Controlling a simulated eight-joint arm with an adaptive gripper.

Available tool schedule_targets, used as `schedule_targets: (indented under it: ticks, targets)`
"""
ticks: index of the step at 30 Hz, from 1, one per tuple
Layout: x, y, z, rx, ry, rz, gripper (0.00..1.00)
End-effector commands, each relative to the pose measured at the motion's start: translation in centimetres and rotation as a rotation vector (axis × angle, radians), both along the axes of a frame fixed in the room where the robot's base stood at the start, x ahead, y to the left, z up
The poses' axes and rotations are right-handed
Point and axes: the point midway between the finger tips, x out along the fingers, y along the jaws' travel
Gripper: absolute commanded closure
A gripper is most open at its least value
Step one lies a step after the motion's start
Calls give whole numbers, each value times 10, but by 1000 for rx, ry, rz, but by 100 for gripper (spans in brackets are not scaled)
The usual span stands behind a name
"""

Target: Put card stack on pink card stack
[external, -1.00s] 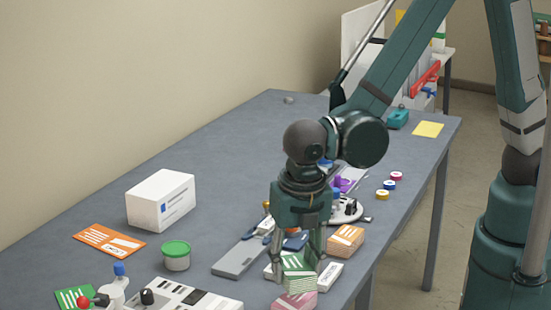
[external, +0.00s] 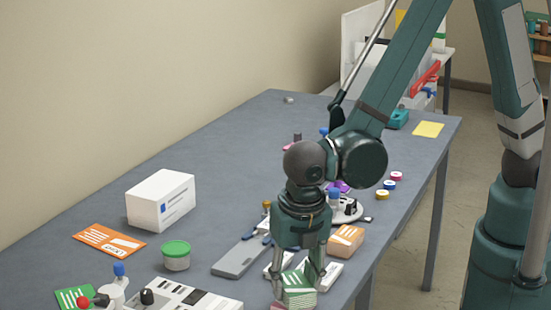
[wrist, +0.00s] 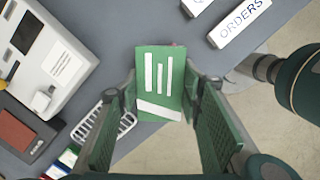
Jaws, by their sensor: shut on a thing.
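My gripper (external: 297,286) is shut on a green card stack (external: 299,292) with white stripes. In the wrist view the green stack (wrist: 165,85) lies between the two fingers (wrist: 164,95), its striped face toward the camera. The pink card stack (external: 293,306) is directly below the green one, and only a thin pink strip shows in the external view. The two stacks look touching or nearly so; I cannot tell if the green one rests on the pink.
An orange card stack (external: 346,239) and a white ORDERS block (wrist: 240,24) are close by. A grey bar (external: 240,259), a green-lidded tub (external: 176,256) and a white control box (external: 180,298) stand to the left. The table's front edge is near on the right.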

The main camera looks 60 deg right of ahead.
Motion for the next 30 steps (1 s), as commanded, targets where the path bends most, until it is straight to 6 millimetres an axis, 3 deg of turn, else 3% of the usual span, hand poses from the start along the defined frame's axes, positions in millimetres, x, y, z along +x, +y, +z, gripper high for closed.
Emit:
schedule_targets:
  ticks: [2, 3, 6, 22, 30]
  targets:
    - [0, 0, -3, 0, 0, 0, 78]
    - [0, 0, -3, 0, 0, 0, 61]
    - [0, 0, -2, 0, 0, 0, 49]
    - [0, 0, 2, 0, 0, 0, 49]
    - [-2, 2, 22, 0, 0, 0, 49]
